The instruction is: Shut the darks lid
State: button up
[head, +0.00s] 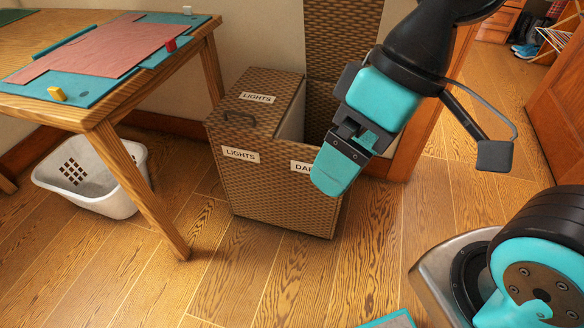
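The brown woven hamper (275,196) stands on the floor, with a section marked LIGHTS on the left and one whose label begins "DA" on the right. The darks lid (335,38) is open and stands upright at the back; its top runs out of the picture. The lights lid (262,88) is shut and has a dark handle. My gripper (340,170) hangs in front of the darks section in the head view, covering part of its label and opening. Its fingers overlap in this view, so their gap is hidden. I see nothing held.
A wooden table (100,118) with teal and pink mats and small blocks stands at the left. A white laundry basket (95,200) sits below it. A wooden door (560,115) is at the right. The floor in front of the hamper is mostly clear.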

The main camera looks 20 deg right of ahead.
aim_at(338, 33)
jog(key=z, duration=0.65)
jog(key=i, duration=1.2)
jog(key=u, duration=0.65)
